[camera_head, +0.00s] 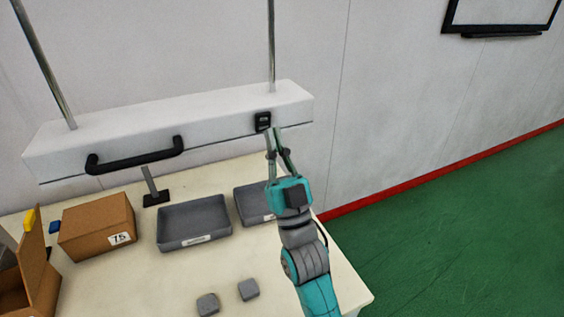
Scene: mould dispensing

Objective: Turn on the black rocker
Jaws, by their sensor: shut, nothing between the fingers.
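The black rocker (263,121) is a small dark switch on the front face of the white box-shaped housing (215,122), near its right end. My gripper (274,130), teal and grey, is shut and empty. Its fingertips are just below and slightly right of the rocker in the picture. I cannot tell whether they touch it. The rocker's on or off position is too small to read.
A black handle (135,160) sticks out from the housing. On the cream table (185,279) are two grey trays (194,237) (252,218), cardboard boxes (97,226) and two small grey blocks (207,304) (248,290). Green floor (450,230) lies open at right.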

